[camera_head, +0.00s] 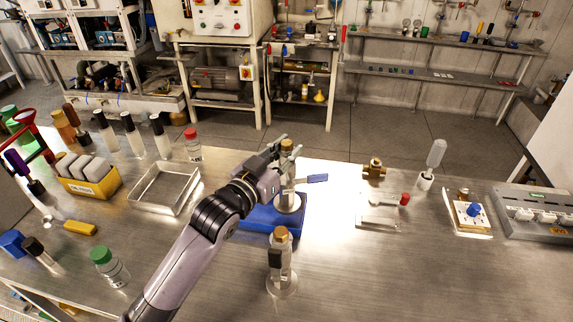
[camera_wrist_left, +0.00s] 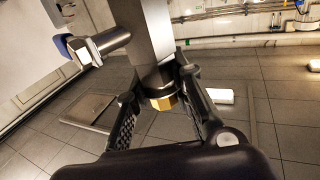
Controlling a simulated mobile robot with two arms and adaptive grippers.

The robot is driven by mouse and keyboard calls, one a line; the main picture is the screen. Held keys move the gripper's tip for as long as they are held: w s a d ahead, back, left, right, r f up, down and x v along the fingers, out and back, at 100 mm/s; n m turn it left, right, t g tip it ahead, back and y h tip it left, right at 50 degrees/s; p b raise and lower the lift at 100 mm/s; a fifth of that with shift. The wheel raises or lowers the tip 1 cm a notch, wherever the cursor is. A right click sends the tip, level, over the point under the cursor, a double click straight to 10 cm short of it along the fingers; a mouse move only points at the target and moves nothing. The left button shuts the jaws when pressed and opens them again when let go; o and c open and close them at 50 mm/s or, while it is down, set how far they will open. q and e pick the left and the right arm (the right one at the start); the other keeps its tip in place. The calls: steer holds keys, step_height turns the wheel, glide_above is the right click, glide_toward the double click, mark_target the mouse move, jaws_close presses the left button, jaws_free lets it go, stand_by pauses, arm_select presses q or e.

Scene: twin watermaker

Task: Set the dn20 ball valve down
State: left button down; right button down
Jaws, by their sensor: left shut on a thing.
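The dn20 ball valve (camera_head: 288,172) is a steel body with a brass-coloured end and a blue lever (camera_head: 317,178). It is roughly upright, above or on a round clear base at the blue mat (camera_head: 255,222); I cannot tell whether it touches. My left gripper (camera_head: 279,148) is shut on its upper part. In the left wrist view the valve's steel body (camera_wrist_left: 146,38) runs down to the brass end between the two fingers of the gripper (camera_wrist_left: 160,95), with the lever side at upper left. My right gripper is not in view.
A similar brass-topped piece (camera_head: 281,256) stands on a clear disc in front. A metal tray (camera_head: 142,204) and yellow rack (camera_head: 108,187) are on the left. A brass fitting (camera_head: 374,168), a small plate (camera_head: 377,220) and a valve board (camera_head: 470,218) are on the right. The front right bench is clear.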

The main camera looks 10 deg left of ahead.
arm_select(q)
steer(key=shift+f, duration=1.8)
steer(key=c, duration=1.8)
jaws_free()
steer(key=shift+f, duration=0.3)
steer(key=o, duration=0.4)
steer(key=shift+s+r, duration=0.1)
steer(key=b+v, duration=0.2)
steer(key=v, duration=1)
